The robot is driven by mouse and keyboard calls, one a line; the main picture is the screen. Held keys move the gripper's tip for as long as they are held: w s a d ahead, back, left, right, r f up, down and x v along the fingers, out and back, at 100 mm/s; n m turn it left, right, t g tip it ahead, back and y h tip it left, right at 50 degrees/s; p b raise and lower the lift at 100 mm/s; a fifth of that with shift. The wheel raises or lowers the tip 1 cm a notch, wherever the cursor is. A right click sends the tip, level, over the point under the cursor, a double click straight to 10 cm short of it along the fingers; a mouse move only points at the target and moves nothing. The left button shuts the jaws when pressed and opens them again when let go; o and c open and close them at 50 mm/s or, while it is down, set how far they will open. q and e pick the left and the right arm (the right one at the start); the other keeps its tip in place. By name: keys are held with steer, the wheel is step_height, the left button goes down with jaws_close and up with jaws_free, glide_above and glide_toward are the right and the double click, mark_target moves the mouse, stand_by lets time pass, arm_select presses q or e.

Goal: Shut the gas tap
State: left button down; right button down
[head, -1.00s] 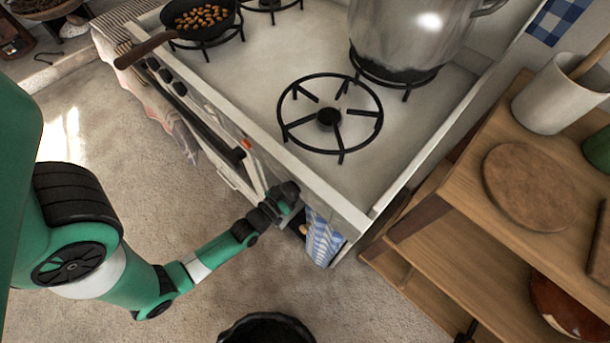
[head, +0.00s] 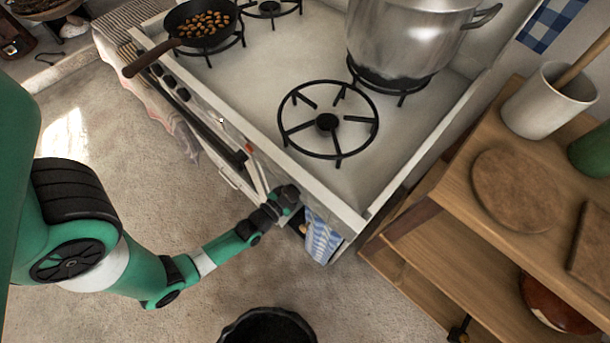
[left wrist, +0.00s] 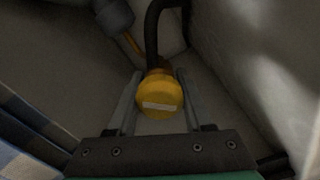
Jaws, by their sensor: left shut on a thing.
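The gas tap (left wrist: 160,92) is a round yellow knob with a white bar on its face, seen in the left wrist view. The bar lies nearly level in that picture. My left gripper (left wrist: 159,100) has one finger on each side of the knob and is shut on it. In the head view my left gripper (head: 291,200) reaches in at the near corner of the stove (head: 250,100), and the tap is hidden there. My right gripper is in neither view.
A dark hose (left wrist: 152,35) rises behind the tap between close walls. A wooden shelf (head: 440,220) stands to the right, and a black bin (head: 268,326) is on the floor below.

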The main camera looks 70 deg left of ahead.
arm_select(q)
steer(key=m+p, duration=0.1)
steer(key=m, duration=0.4)
steer(key=shift+m, duration=0.3)
steer(key=shift+f+m+p, duration=0.1)
steer(key=shift+m+p, duration=0.35)
steer(key=shift+m, duration=1.75)
steer(key=shift+d, duration=0.1)
steer(key=shift+c, duration=1.5)
jaws_free()
steer(key=shift+s, duration=0.1)
